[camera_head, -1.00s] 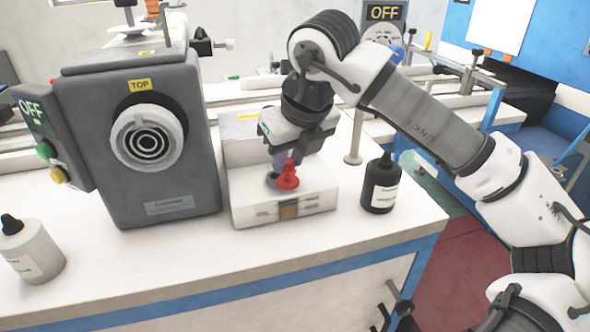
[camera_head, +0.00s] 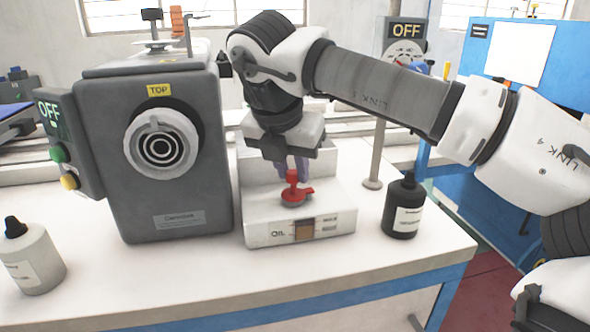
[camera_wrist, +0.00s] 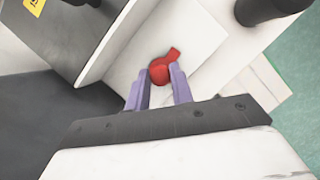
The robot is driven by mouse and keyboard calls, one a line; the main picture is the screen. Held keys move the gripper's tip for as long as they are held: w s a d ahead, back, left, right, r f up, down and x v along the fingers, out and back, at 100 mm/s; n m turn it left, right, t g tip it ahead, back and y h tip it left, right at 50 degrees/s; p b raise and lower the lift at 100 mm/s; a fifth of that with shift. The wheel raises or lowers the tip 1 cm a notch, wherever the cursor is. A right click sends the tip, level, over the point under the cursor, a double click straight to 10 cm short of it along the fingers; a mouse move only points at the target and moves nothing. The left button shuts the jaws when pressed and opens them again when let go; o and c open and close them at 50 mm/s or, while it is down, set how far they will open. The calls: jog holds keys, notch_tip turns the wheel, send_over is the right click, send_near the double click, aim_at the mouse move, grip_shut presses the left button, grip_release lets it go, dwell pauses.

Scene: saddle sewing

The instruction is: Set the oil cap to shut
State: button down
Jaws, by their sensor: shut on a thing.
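The red oil cap (camera_head: 297,193) sits on top of the white oil box (camera_head: 270,233), with its upright knob and a tab pointing right in the head view. My gripper (camera_head: 293,172) reaches down to it from above and behind. In the wrist view its two purple fingers (camera_wrist: 159,88) are on either side of the red cap (camera_wrist: 162,68), shut on its knob. The cap appears to lie flat on the box. Its underside and any opening below it are hidden.
The grey machine (camera_head: 190,205) with its round dial stands close left of the box. A black bottle (camera_head: 404,208) stands to the right, and a white bottle (camera_head: 30,258) at far left. A thin post (camera_head: 376,150) rises behind. The front of the table is clear.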

jog(key=shift+w+a+m+h, duration=0.2)
jog(key=shift+m+h, duration=0.1)
jog(key=shift+m, duration=0.6)
jog(key=shift+g, duration=0.3)
jog(key=c, duration=1.2)
grip_release()
jog(key=shift+c, duration=0.2)
jog(key=p+v, duration=0.6)
jog(key=v, duration=0.7)
jog(key=shift+s+r, duration=0.2)
jog(key=shift+r, duration=0.15)
jog(key=shift+f, duration=0.1)
